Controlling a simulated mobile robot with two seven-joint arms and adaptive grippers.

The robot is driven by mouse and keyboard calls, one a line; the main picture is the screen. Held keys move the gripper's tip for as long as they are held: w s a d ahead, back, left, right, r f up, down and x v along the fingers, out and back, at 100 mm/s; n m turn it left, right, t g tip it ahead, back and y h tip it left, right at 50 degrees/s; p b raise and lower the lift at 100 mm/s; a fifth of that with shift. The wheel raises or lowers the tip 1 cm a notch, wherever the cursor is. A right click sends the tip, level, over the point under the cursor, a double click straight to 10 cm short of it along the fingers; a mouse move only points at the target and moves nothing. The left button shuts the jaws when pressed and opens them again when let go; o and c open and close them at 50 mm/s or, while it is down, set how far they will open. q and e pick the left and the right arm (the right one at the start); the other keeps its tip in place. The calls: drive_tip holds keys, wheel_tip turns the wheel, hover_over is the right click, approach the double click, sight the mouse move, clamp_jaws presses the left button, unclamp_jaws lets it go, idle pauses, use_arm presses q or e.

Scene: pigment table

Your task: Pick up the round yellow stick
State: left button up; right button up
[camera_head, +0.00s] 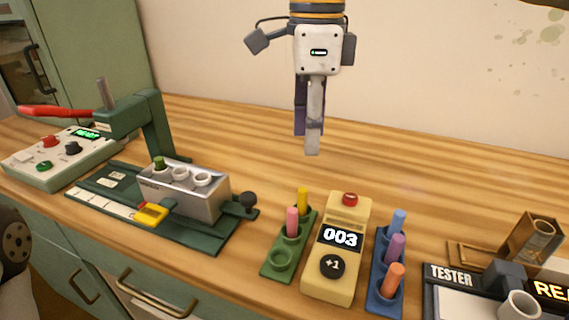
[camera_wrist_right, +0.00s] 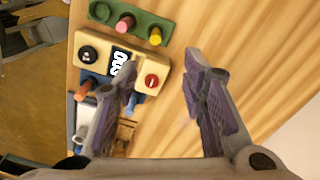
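The round yellow stick (camera_head: 302,201) stands upright in the far hole of a green holder (camera_head: 270,270). It also shows from above in the right wrist view (camera_wrist_right: 155,36). A pink stick (camera_head: 292,221) stands in the middle hole, and the near hole is empty. My right gripper (camera_head: 311,140) hangs above the table behind the holder, pointing down, apart from the yellow stick. In the right wrist view its two fingers (camera_wrist_right: 163,62) are spread with nothing between them. My left gripper is not in view.
A yellow counter box (camera_head: 338,255) reading 003 stands right of the green holder. Beyond it is a blue holder (camera_head: 384,290) with blue, purple and orange sticks. A green press with a metal block (camera_head: 185,190) stands left. The table's back middle is clear.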

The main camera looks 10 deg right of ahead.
hover_over(303, 190)
wheel_tip(303, 190, down, 5)
wheel_tip(303, 190, down, 7)
drive_tip(key=shift+r, duration=0.15)
clamp_jaws()
